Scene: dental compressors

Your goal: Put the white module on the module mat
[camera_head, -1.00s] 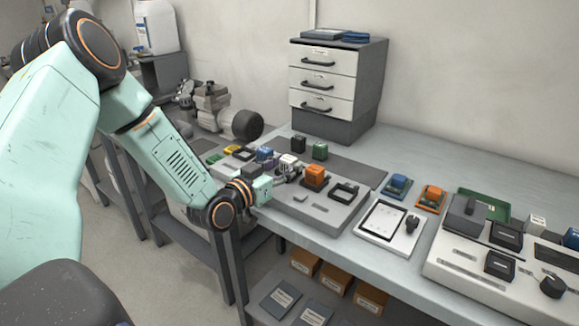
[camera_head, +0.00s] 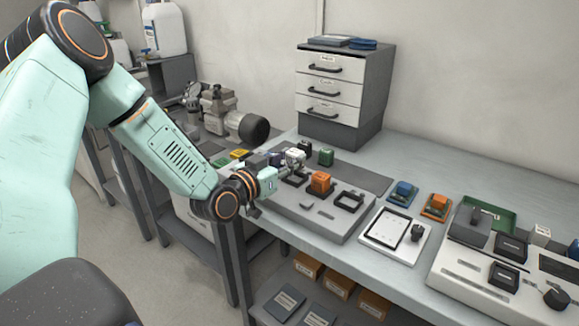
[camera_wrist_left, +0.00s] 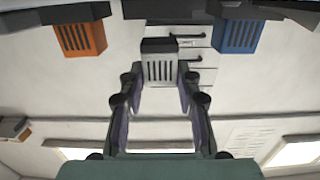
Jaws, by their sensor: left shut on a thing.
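The white module (camera_head: 295,155) is held between the fingers of my left gripper (camera_head: 284,166), just above a black socket frame (camera_head: 295,181) on the grey tester unit (camera_head: 328,221). In the left wrist view the white module (camera_wrist_left: 160,69), with slots and a dark end, sits between both fingertips of the left gripper (camera_wrist_left: 161,80). A dark grey mat (camera_head: 362,177), which looks like the module mat, lies on the bench behind the unit. A green module (camera_head: 326,157) and a black module stand on it. My right gripper is not in view.
An orange module (camera_head: 320,182) sits on the unit, right of the gripper, beside an empty black frame (camera_head: 349,201). A drawer cabinet (camera_head: 342,95) stands behind the mat. The mat's right part is clear. Blue (camera_head: 403,191) and orange modules stand farther right.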

